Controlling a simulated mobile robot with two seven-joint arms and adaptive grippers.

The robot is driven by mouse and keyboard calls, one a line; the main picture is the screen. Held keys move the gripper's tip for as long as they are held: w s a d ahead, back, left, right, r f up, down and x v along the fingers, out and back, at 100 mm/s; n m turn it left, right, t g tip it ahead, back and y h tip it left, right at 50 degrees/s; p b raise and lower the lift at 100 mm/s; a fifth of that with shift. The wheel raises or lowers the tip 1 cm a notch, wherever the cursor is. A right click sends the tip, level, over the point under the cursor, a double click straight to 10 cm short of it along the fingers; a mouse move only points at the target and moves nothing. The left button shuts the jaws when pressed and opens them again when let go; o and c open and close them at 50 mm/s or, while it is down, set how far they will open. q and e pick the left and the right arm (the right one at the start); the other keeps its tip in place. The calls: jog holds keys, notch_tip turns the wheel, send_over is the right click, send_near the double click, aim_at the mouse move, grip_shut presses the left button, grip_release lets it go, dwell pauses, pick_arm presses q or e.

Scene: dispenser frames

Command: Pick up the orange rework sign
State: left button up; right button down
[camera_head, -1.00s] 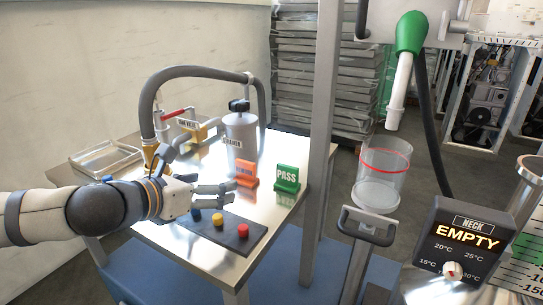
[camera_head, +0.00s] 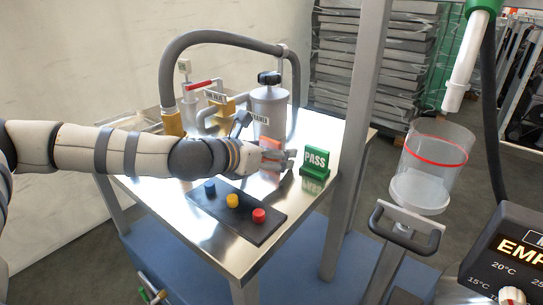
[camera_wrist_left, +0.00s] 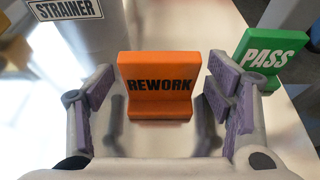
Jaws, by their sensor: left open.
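The orange rework sign (camera_wrist_left: 158,84) stands upright on the steel table, its black REWORK lettering facing the left wrist camera. In the head view the sign (camera_head: 270,150) is mostly hidden behind my left gripper (camera_head: 288,158). In the left wrist view my left gripper (camera_wrist_left: 162,105) is open. Its purple-padded fingers are on either side of the sign, with gaps between the pads and the sign. My right gripper is not in view.
The green PASS sign (camera_head: 316,160) stands close to the right of my left gripper. The strainer canister (camera_head: 270,108) stands behind. A dark block with blue, yellow and red buttons (camera_head: 262,232) lies in front. A clear cup (camera_head: 432,170) is off to the right.

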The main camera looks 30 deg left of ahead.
pick_arm(q)
jog(key=c, duration=1.3)
jog(key=shift+r, duration=0.2)
